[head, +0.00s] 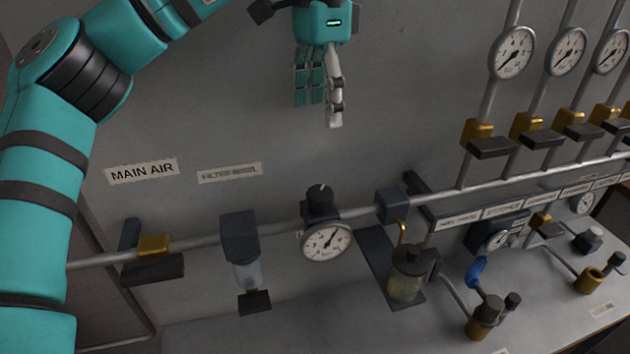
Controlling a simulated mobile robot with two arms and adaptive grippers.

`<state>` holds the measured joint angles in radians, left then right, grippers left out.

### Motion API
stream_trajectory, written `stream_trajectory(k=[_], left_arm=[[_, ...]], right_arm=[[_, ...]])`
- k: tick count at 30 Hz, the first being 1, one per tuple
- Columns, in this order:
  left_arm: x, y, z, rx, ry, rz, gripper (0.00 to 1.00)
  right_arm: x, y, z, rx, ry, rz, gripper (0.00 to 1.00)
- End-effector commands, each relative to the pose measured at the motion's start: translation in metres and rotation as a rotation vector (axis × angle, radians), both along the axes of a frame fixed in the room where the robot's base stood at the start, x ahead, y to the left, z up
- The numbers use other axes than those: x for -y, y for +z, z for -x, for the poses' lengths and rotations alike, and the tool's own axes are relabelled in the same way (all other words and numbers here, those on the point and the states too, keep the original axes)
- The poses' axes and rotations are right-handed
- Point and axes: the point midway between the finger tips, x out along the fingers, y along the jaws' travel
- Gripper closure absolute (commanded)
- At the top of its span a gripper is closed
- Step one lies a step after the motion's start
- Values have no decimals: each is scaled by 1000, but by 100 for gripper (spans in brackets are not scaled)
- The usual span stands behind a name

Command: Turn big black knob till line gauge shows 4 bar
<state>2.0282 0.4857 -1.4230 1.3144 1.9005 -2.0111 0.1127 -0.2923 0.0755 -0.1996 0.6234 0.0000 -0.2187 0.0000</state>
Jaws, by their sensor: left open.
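The big black knob (320,201) stands upright on top of the line gauge, with a pale mark on its top. The line gauge (327,242) is a round white dial on the main pipe. Its needle appears to point to the upper right, but the numbers are too small to read. My left gripper (318,112) hangs fingers down in front of the wall, above the knob and clear of it. It is open and empty, with teal fingers and one pale finger. My right gripper is out of view.
A main valve with a dark lever (153,269) and a filter bowl (247,274) are left of the gauge. An oiler-like jar (407,275) stands right of it. Upper gauges (512,53) and yellow valves line the right. The wall between gripper and knob is clear.

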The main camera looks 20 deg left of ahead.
Motion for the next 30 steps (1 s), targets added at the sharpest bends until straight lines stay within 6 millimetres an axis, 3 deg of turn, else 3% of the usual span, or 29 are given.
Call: stream_trajectory(k=[9, 13, 18, 24, 30], left_arm=[[-1, -66, 0, -3, 0, 1, 34], [-1, -91, 0, -1, 3, -1, 34], [-1, -126, 1, -1, 2, -1, 34], [0, -153, 0, 1, 1, 1, 34], [0, -163, 0, 3, 2, 2, 34]], right_arm=[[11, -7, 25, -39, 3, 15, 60], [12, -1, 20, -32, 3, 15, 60], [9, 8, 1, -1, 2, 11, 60], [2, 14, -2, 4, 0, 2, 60], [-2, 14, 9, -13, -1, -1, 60]])
